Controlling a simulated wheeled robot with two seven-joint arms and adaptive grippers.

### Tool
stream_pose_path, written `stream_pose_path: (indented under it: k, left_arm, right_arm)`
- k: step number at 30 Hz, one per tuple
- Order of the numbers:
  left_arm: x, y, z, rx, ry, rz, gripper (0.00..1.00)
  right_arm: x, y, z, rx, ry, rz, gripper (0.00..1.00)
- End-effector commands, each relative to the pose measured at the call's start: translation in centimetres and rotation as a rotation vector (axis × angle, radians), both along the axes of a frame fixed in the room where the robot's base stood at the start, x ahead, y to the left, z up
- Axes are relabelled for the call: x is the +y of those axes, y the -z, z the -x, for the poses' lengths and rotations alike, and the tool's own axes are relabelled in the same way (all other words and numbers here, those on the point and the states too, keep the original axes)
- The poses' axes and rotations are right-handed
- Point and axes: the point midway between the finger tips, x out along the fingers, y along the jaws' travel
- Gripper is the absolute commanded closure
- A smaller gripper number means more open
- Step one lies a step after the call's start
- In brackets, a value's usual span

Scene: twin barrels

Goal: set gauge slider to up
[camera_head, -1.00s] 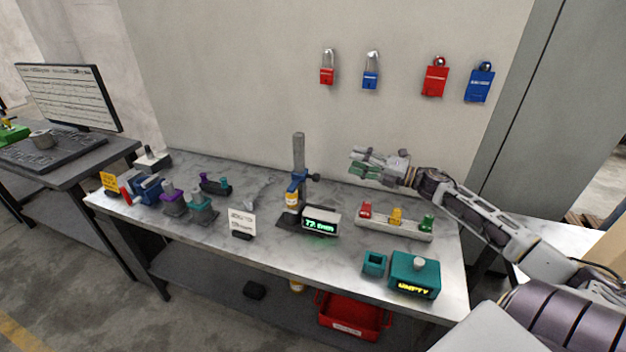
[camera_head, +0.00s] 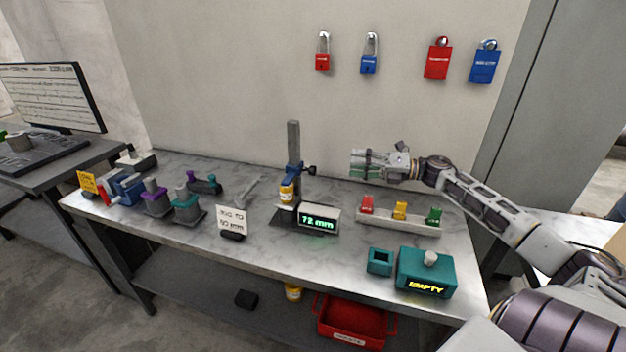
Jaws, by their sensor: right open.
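The gauge stands on the marble bench with an upright grey post (camera_head: 293,138). A blue slider (camera_head: 292,174) with a dark knob (camera_head: 310,170) on its right side sits partway up the post. A small yellow container (camera_head: 287,193) is just under the slider; whether they touch is unclear. The gauge's display (camera_head: 319,219) reads about 72 mm in green. My right gripper (camera_head: 355,164) comes in from the right, its fingers pointing left toward the post. It is open and apart from the slider and knob. My left gripper is out of view.
A sign card (camera_head: 231,219) stands left of the gauge. A rack (camera_head: 398,224) with red, yellow and green pieces lies below my right gripper. Padlocks hang on the wall behind.

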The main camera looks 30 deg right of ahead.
Motion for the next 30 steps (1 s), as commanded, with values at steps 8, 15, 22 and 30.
stream_pose_path:
  k: [8,15,22,30]
  left_arm:
    - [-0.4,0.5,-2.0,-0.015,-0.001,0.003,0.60]
    - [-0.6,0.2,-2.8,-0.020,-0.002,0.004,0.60]
    - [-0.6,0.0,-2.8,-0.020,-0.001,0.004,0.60]
    - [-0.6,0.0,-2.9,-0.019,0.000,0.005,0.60]
  right_arm:
    - [0.0,3.0,0.0,0.000,0.000,0.000,0.51]
    - [0.0,3.9,0.0,0.000,0.001,0.000,0.51]
    - [0.0,3.9,0.0,0.000,0.001,0.000,0.51]
    - [0.1,3.9,-0.1,0.000,0.000,0.000,0.51]
